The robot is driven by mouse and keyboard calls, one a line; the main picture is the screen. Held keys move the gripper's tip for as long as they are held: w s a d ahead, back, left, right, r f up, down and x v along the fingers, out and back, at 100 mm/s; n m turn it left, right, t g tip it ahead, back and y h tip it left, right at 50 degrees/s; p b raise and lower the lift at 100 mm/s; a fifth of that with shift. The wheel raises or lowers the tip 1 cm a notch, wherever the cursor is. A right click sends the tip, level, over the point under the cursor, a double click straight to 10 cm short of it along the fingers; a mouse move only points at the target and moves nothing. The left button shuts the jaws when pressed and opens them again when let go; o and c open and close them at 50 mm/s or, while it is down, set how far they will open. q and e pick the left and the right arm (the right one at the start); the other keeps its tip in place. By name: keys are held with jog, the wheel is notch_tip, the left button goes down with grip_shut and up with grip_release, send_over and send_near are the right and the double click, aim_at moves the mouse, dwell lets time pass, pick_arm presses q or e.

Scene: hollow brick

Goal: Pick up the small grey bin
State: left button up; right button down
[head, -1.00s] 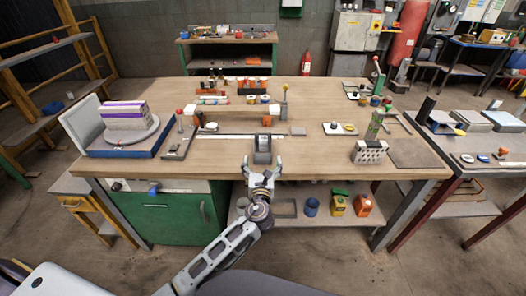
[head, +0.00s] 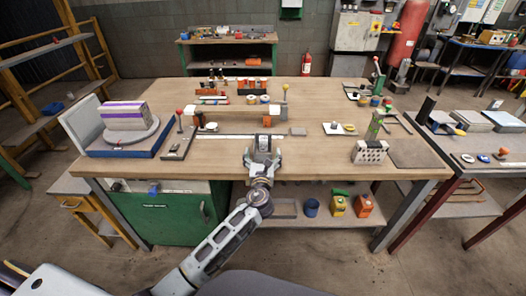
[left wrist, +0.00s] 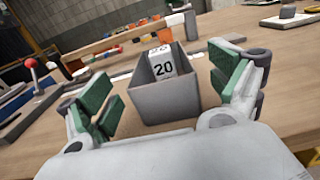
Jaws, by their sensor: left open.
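The small grey bin (left wrist: 165,99) stands upright on the wooden table in the left wrist view. It is open at the top, and a white card or block marked "20" (left wrist: 163,66) stands in it or just behind its near wall. My left gripper (left wrist: 160,90) is open, with its green-padded fingers on either side of the bin and gaps visible at both sides. In the head view my left gripper (head: 263,152) is at the table's front edge and largely covers the bin. My right gripper is not in view.
A turntable on a blue base (head: 120,145) carries a striped block at the left. A perforated brick (head: 369,152) and a dark mat (head: 414,153) lie to the right. A ruler-like strip (head: 225,136) lies behind my gripper. The wood right of the gripper is mostly clear.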

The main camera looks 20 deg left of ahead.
aim_at(263, 143)
pick_arm(q)
jog(key=shift+w+a+f, duration=0.1)
jog(key=shift+w+a, duration=0.05)
jog(key=shift+w, duration=0.45)
jog(key=shift+b+x, duration=0.35)
jog(key=shift+x, duration=1.5)
jog(key=shift+f, duration=0.2)
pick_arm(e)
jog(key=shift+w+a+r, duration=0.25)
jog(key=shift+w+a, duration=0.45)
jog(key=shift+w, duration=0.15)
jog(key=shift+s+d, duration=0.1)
pick_arm(q)
jog(key=c, duration=0.8)
jog(key=shift+r, duration=0.1)
jog(key=shift+c, duration=1.1)
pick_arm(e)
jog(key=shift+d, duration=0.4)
